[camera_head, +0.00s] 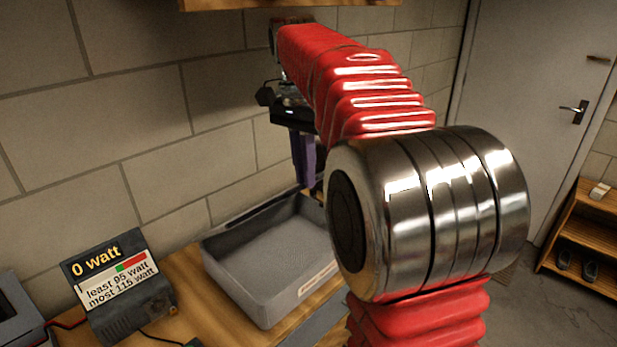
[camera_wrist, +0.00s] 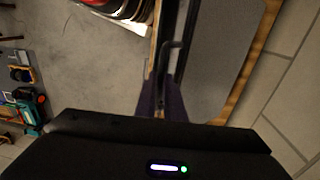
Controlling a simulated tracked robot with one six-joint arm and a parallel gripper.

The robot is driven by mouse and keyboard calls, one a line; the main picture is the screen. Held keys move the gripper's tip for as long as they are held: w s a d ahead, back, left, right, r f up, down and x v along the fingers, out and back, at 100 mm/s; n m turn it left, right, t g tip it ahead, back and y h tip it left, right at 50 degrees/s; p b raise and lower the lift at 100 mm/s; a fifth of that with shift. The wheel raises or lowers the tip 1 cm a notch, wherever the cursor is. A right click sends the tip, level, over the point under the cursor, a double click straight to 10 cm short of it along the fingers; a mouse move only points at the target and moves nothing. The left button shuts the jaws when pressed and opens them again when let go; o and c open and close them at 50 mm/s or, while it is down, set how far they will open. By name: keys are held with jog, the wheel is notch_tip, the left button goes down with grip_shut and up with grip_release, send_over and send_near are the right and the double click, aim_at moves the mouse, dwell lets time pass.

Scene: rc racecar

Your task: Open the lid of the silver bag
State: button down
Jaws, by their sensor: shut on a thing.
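A grey, shallow, open-topped case (camera_head: 222,266) stands on the wooden bench; its inside looks empty. It is the closest match to the silver bag, but I cannot tell which part is its lid. My gripper (camera_head: 312,184) has purple fingers pointing down at the case's back right corner, partly hidden by my red arm. In the wrist view my gripper (camera_wrist: 161,110) is shut near the end of a dark edge with a bar-like handle (camera_wrist: 171,46). The exact contact is too dark to see. A grey speckled panel (camera_wrist: 224,62) lies right of that edge.
A power meter (camera_head: 118,285) reading 0 watt stands left of the case, with cables on the bench. A block wall is close behind. A door (camera_head: 530,100) and a wooden shoe rack (camera_head: 590,222) are at the right. The wrist view shows open floor (camera_wrist: 105,75) at the left.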

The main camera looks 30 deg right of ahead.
jog(key=shift+w+a+f, duration=0.35)
jog(key=shift+w+f, duration=0.05)
jog(key=shift+f, duration=0.15)
jog(key=c, duration=2.1)
grip_release()
jog(key=shift+w, duration=0.2)
jog(key=shift+o, duration=1.3)
jog(key=shift+d, duration=0.1)
jog(key=shift+s+r, duration=0.1)
jog(key=shift+r, duration=0.05)
